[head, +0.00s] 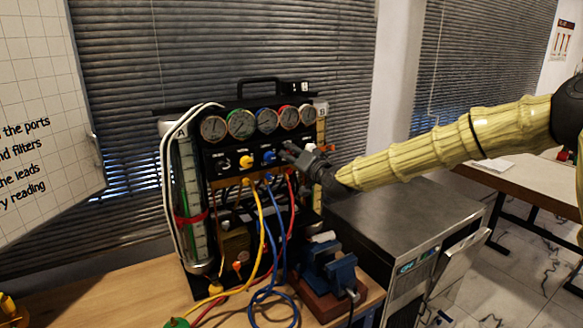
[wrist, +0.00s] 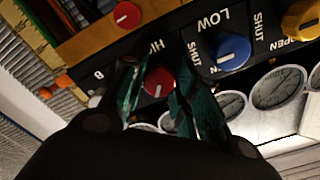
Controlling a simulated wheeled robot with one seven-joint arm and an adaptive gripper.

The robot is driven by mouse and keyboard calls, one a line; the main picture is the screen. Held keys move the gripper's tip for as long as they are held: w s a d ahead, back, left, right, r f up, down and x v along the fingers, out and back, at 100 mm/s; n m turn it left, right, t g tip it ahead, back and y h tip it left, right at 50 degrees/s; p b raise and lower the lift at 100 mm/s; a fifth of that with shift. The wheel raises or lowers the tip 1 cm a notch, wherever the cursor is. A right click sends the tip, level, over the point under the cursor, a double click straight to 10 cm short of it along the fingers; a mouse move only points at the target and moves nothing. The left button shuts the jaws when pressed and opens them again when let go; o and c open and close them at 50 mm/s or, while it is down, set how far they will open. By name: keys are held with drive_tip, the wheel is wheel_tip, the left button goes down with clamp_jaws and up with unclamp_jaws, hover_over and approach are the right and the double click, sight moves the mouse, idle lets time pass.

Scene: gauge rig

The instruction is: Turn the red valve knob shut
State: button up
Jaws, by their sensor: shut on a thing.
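The red valve knob (wrist: 158,82) shows in the wrist view on the black panel, beside the partly hidden label that starts "HI". My gripper (wrist: 154,76) has its two green-lined fingers on either side of this knob and is shut on it. In the head view my gripper (head: 291,154) reaches the panel from the right and hides the red knob. The blue knob (wrist: 233,50), labelled LOW, sits just right of the fingers in the wrist view. It also shows in the head view (head: 269,157).
A yellow knob (wrist: 302,20) and another red knob (wrist: 127,14) are near in the wrist view. Several round gauges (head: 241,124) line the rig above the knobs. Yellow, blue and red hoses (head: 262,225) hang below. A blue vise (head: 329,267) stands in front on the bench.

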drive_tip(key=m+b, duration=0.6)
drive_tip(key=b, duration=0.1)
drive_tip(key=shift+d+f+m, duration=0.2)
drive_tip(key=shift+f+m, duration=0.1)
drive_tip(key=m+b, duration=0.4)
drive_tip(key=shift+r+m, duration=0.1)
drive_tip(key=shift+m, duration=0.3)
drive_tip(key=shift+a, duration=0.1)
drive_tip(key=o, duration=1)
drive_tip(key=shift+s+d+r, duration=0.15)
drive_tip(key=shift+d+r, duration=0.1)
drive_tip(key=shift+a+f, duration=0.1)
drive_tip(key=shift+a, duration=0.1)
drive_tip(key=v, duration=1.2)
drive_tip(key=shift+d, duration=0.3)
